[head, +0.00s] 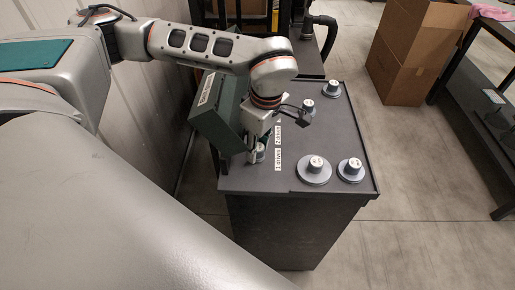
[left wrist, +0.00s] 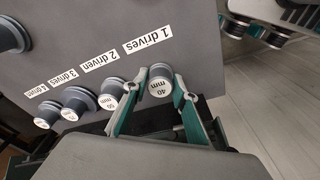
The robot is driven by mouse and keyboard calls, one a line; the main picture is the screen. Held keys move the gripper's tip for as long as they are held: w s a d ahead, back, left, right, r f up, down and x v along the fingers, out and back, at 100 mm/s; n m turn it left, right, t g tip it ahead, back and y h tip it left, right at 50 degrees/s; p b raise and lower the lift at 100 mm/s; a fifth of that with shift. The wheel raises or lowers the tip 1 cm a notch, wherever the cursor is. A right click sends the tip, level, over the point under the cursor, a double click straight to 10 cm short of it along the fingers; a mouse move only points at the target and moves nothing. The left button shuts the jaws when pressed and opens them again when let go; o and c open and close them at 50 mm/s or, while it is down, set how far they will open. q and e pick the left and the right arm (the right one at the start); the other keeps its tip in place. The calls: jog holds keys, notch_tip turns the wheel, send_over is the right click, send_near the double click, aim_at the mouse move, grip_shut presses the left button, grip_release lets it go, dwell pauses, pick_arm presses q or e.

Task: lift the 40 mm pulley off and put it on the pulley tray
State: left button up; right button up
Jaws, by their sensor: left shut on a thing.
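The 40 mm pulley (left wrist: 160,84) sits between the two fingers of my left gripper (left wrist: 159,78) in the left wrist view, its white numbered cap facing the camera. The fingers are shut on its sides. In the head view my left gripper (head: 255,152) points down at the near left of the dark cabinet top. I cannot tell whether the pulley is still seated. Pulleys stand on the tray-like right part of the top (head: 331,130), including one at the front (head: 314,171) and one to its right (head: 350,169). Part of a grey and teal gripper, probably my right (left wrist: 278,30), shows top right in the wrist view.
A 50 mm pulley (left wrist: 112,92) stands close left of the gripped one, with more in a row beyond. Labels (left wrist: 148,39) run alongside. A dark green housing (head: 217,115) rises at the left edge. Cardboard boxes (head: 405,60) stand behind.

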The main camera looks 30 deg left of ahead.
pick_arm(q)
notch_tip(320, 180, up, 20)
jog(key=p, duration=0.1)
notch_tip(320, 180, up, 4)
jog(key=p, duration=0.5)
send_over(258, 146)
jog(key=shift+s+r, duration=0.1)
dwell(0.8)
dwell(0.5)
